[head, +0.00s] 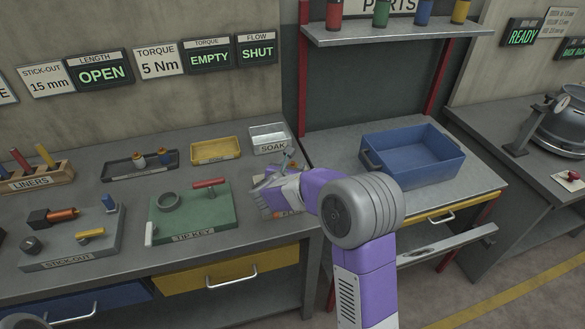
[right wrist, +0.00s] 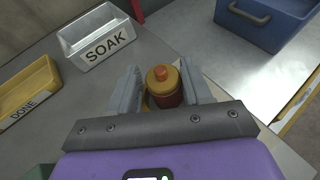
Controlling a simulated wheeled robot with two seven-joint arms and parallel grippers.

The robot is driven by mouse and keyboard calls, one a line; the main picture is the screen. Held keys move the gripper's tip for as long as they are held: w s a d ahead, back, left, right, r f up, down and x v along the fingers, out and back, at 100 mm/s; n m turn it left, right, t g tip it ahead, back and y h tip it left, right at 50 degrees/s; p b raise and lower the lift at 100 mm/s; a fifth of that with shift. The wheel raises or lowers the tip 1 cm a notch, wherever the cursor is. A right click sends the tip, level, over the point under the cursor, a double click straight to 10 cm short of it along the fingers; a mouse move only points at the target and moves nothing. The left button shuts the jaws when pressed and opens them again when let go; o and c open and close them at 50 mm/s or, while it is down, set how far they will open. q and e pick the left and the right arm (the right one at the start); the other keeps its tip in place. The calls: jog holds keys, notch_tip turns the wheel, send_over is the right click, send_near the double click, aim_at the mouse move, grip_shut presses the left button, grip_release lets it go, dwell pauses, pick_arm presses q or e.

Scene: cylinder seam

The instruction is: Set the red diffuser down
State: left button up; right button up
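The red diffuser (right wrist: 165,98) shows in the right wrist view, with a dark red body, a yellow collar and an orange tip on top. My right gripper (right wrist: 162,90) has a grey finger on each side of it, close against its sides, with hardly any gap. The diffuser's lower part is hidden by the gripper. In the head view my right gripper (head: 277,175) is over the bench's right end, right of the green TIP-KEY board (head: 215,214); I cannot make out the diffuser there.
The metal SOAK tray (head: 270,140) and yellow DONE tray (right wrist: 28,92) stand behind the right gripper. A dark tray (head: 130,170) holds small parts farther left. A blue bin (head: 425,172) stands on the right-hand table. A shelf (head: 385,30) with coloured cylinders is above.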

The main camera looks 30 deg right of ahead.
jog(key=shift+o, duration=0.6)
jog(key=shift+s+d+f, duration=0.1)
jog(key=shift+f, duration=0.2)
jog(key=shift+s+d+f, duration=0.1)
jog(key=shift+s+r+p, duration=0.2)
jog(key=shift+r+p, duration=0.25)
jog(key=shift+r, duration=0.05)
jog(key=p+v, duration=0.2)
jog(key=v, duration=0.9)
jog(key=shift+a+r, duration=0.3)
jog(key=shift+a, duration=0.05)
